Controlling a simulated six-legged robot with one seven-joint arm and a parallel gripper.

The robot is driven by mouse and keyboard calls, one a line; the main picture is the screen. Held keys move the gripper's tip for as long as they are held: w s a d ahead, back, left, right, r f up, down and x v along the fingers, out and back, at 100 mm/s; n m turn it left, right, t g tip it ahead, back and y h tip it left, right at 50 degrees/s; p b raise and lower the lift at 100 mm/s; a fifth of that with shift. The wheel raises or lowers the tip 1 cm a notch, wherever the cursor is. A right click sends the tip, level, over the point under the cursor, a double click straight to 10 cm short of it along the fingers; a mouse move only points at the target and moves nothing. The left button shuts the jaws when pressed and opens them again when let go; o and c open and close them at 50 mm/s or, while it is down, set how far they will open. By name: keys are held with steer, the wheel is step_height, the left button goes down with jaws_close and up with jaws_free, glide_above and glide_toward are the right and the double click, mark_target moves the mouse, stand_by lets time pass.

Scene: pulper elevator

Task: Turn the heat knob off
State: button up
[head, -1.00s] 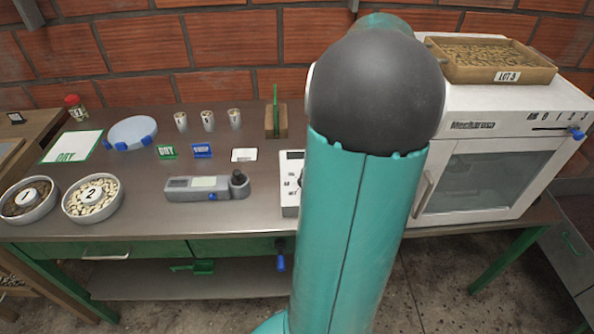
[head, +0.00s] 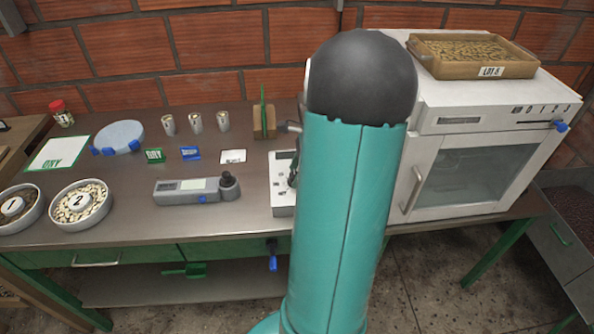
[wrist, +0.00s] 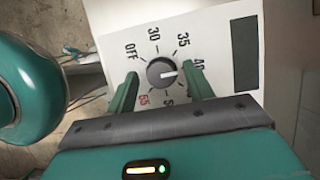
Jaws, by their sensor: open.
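The heat knob (wrist: 160,74) is a round grey dial on a white panel (wrist: 228,28) in the wrist view. Its white pointer faces right, towards the 40 side; the exact mark is partly hidden by a finger. In the head view the white control box (head: 282,200) is largely hidden behind my arm, and the knob cannot be made out.
A white oven (head: 455,170) with a tray of beans (head: 480,57) on top stands to the right of the box. A grey meter (head: 185,190) lies to the left. A wooden block with a green upright (head: 264,120) stands behind the box.

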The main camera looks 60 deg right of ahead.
steer(key=shift+c, duration=0.4)
steer(key=c, duration=0.9)
